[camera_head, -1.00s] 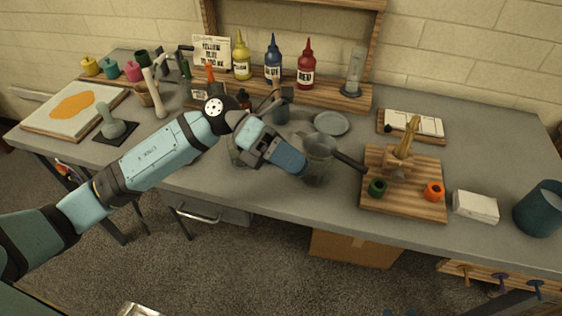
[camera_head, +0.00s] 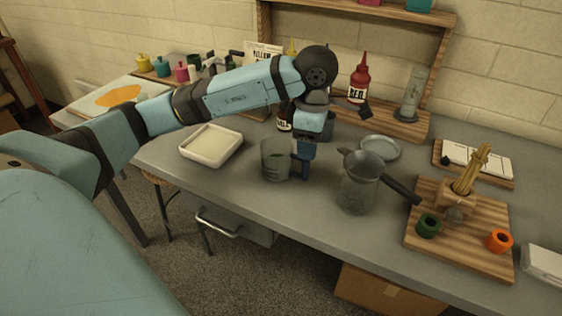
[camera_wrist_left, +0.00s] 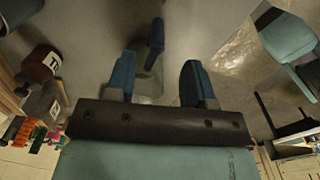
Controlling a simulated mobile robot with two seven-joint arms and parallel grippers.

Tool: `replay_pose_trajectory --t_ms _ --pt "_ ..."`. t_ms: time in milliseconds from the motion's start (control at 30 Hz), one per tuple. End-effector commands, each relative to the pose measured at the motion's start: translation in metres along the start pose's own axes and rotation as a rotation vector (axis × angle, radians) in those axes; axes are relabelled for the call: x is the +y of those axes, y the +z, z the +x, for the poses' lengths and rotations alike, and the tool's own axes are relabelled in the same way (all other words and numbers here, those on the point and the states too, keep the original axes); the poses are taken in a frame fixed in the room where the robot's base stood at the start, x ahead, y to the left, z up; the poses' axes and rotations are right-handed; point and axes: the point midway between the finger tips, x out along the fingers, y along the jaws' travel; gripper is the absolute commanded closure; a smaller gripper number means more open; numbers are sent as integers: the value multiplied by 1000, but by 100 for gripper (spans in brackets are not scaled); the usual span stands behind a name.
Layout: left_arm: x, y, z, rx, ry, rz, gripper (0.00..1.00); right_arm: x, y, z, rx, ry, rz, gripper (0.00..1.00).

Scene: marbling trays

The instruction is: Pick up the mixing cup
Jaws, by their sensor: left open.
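A clear grey cup (camera_head: 275,160), which looks like the mixing cup, stands upright near the front edge of the table in the head view. My left gripper (camera_head: 303,160) points down just right of it, open. From this angle I cannot tell whether a finger touches the cup. In the left wrist view the open fingers (camera_wrist_left: 158,80) have a gap between them, and the cup is hard to make out there. My right gripper is not in view.
A cream tray (camera_head: 187,151) lies left of the cup. A grey dish (camera_head: 381,149) and a red bottle (camera_head: 359,80) are behind the jug. A wooden board (camera_head: 420,253) with green and orange rings is at the right. Clear table lies in front of the jug.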

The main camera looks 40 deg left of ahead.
Motion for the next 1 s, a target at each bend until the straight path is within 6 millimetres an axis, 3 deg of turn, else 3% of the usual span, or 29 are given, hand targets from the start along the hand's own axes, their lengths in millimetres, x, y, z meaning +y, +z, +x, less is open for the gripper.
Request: replay_pose_trajectory --t_ms 333,600,867,1000 --pt "0 -2 28 0 -2 -1 51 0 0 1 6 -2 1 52" --pt "2 -6 66 0 -3 -1 51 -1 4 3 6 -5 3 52" --pt "3 -5 69 -1 0 0 51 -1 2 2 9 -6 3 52" --pt "2 -5 69 -1 0 0 84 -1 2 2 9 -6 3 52"
